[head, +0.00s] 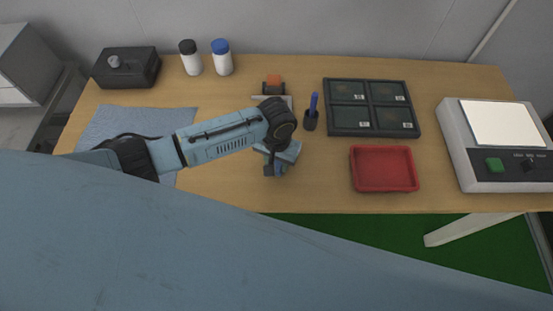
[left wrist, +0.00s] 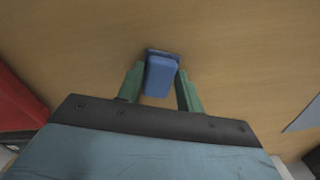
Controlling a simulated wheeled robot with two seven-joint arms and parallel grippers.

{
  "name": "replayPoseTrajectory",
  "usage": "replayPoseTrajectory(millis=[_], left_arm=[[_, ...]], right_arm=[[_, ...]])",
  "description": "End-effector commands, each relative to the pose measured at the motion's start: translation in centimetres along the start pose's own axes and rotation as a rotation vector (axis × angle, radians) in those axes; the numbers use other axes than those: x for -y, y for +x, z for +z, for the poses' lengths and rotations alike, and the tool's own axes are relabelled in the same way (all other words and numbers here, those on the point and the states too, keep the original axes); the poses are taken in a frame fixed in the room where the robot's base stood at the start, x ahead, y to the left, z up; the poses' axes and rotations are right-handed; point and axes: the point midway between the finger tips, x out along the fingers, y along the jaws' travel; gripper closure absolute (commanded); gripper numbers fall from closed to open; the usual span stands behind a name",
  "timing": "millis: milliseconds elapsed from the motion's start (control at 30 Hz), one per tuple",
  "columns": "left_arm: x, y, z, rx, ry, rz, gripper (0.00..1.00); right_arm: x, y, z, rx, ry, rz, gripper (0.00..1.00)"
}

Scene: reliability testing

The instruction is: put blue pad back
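The blue pad (left wrist: 161,76) is a small blue block with a darker blue part at its far end. My left gripper (left wrist: 161,82) has its two green fingers along the pad's two sides, and they look pressed against it. In the head view my left gripper (head: 273,168) points down over the front middle of the table, with a bit of blue (head: 281,167) showing at it. The wrist hides most of the pad there. Whether the pad touches the table is unclear. My right gripper is not in view.
Behind the wrist stand an orange-topped black piece (head: 273,82) and a dark cup with a blue pen (head: 311,118). A red tray (head: 384,169), black four-part tray (head: 372,108) and white-topped device (head: 498,140) are right. A grey-blue mat (head: 105,122) lies left.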

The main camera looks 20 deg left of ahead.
Motion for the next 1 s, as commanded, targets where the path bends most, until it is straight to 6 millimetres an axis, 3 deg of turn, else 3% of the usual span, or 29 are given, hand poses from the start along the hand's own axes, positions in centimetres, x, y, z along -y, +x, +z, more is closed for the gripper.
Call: replayPoseTrajectory(millis=[100, 467, 1000], left_arm=[[0.0, 0.0, 0.0, 0.0, 0.0, 0.0, 0.48], [0.0, -0.6, 0.0, -0.001, 0.001, -0.001, 0.48], [0.0, -10.7, -0.1, -0.001, 0.001, 0.001, 0.48]], right_arm=[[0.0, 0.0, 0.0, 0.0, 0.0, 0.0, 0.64], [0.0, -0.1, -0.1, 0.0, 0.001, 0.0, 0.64], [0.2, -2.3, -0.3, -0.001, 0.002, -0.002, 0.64]])
